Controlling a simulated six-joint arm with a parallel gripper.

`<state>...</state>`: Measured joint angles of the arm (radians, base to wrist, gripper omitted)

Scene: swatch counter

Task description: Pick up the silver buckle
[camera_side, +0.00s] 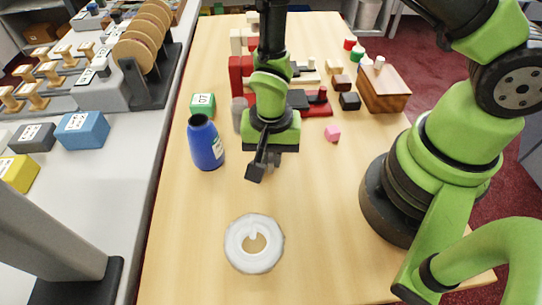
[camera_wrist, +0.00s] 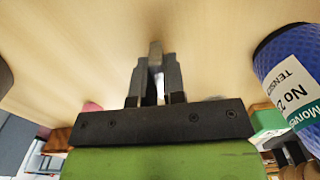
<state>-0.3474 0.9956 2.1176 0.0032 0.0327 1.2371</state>
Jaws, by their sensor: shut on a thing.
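A small grey piece, which looks like the silver buckle (camera_wrist: 155,52), shows between the fingertips, and a bright sliver shows lower in the gap. The fingers hide most of it. In the side view I cannot make the buckle out from the fingers. The wrist view shows plain table surface beyond the tips.
A blue bottle (camera_side: 206,146) and a green block (camera_side: 203,104) stand left of my gripper. A white ring-shaped dish (camera_side: 235,258) lies in front. Red blocks crowd behind. The front table is mostly clear.

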